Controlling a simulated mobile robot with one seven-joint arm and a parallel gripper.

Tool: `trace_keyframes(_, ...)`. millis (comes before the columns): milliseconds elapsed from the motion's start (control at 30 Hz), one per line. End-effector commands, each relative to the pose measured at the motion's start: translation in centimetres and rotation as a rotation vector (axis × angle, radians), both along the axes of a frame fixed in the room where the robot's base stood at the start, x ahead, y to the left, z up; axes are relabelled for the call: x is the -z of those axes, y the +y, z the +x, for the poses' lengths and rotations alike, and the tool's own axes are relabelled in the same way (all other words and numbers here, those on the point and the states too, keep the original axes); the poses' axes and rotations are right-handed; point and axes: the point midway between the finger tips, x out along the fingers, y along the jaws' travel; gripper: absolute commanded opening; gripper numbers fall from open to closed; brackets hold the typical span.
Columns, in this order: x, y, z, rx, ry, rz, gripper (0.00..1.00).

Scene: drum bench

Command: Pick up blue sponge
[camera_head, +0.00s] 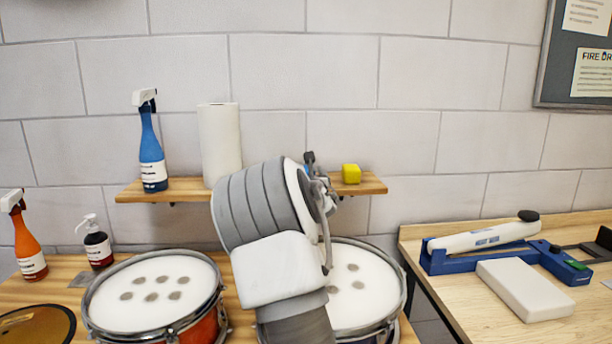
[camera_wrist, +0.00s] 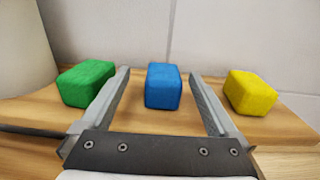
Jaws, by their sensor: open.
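The blue sponge (camera_wrist: 163,87) sits on the wooden shelf in the wrist view, between the two fingers of my gripper (camera_wrist: 163,95). My gripper is open, with a finger on each side of the sponge and a visible gap to each. Whether the sponge lies fully between the fingertips or a little beyond them is hard to tell. In the head view only a small bit of blue (camera_head: 307,168) shows behind my gripper (camera_head: 318,175), which is at the shelf. My arm hides most of that spot.
A green sponge (camera_wrist: 87,83) lies left and a yellow sponge (camera_wrist: 250,92) right of my gripper on the shelf (camera_head: 370,185). A paper towel roll (camera_head: 220,145) and a blue spray bottle (camera_head: 151,150) stand further left. Drums (camera_head: 155,290) stand below. The wall is close behind.

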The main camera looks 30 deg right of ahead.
Motion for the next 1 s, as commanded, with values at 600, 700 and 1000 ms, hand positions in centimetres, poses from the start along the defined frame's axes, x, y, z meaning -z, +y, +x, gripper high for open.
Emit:
trace_keyframes(600, 0.3, -2.3, 3.6, 0.001, 0.0, 0.0, 0.95)
trace_keyframes(700, 0.3, -2.3, 3.6, 0.001, 0.0, 0.0, 0.84)
trace_keyframes(1000, 0.3, -2.3, 3.6, 0.001, 0.0, 0.0, 0.3)
